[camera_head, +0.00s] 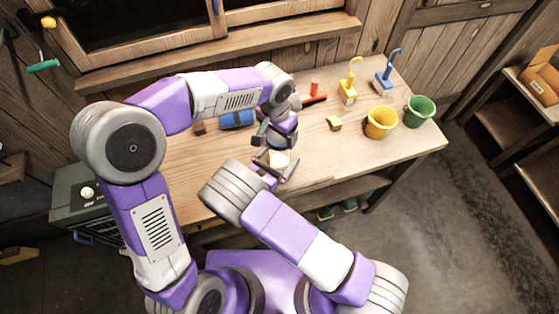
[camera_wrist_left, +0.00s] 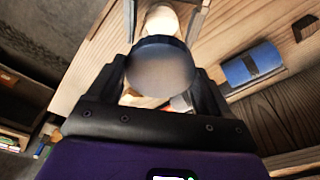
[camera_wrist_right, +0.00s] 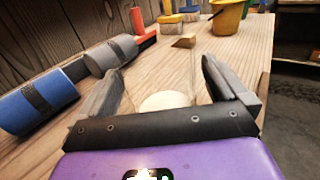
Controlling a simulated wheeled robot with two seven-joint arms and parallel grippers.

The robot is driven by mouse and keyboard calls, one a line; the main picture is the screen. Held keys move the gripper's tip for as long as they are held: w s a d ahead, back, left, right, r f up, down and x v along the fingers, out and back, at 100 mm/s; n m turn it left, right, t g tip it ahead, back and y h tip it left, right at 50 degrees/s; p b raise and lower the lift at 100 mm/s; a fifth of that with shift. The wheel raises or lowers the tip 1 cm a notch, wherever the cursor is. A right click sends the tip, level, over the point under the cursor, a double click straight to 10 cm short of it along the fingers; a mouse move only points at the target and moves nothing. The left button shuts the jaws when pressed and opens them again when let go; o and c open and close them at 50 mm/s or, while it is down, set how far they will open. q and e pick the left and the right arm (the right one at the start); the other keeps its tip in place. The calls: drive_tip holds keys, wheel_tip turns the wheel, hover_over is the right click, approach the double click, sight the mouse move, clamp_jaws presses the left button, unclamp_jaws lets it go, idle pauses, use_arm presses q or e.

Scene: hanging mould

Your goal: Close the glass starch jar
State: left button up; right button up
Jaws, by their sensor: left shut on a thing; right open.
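My left gripper (camera_wrist_left: 162,85) is shut on a round, dark-rimmed disc (camera_wrist_left: 162,66) that looks like the jar's lid. The pale starch jar (camera_wrist_left: 163,18) shows just beyond the disc in the left wrist view; I cannot tell whether they touch. In the head view the jar (camera_head: 279,158) stands near the table's front edge, below my left gripper (camera_head: 274,138). My right gripper (camera_head: 276,167) is open, with its fingers on either side of the jar. In the right wrist view the jar's pale top (camera_wrist_right: 165,100) lies between the fingers (camera_wrist_right: 158,85), mostly hidden low down.
A blue roll (camera_wrist_right: 38,98) and a grey roll (camera_wrist_right: 112,55) lie behind on the wooden table (camera_head: 335,155). A small tan block (camera_head: 334,123), yellow bucket (camera_head: 381,122), green bucket (camera_head: 419,111) and brushes (camera_head: 349,85) stand right. The table's front right is clear.

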drive_tip(key=shift+x, duration=0.85)
drive_tip(key=shift+c, duration=0.3)
drive_tip(key=c, duration=1.4)
use_arm(q)
drive_tip(key=shift+f, duration=2.5)
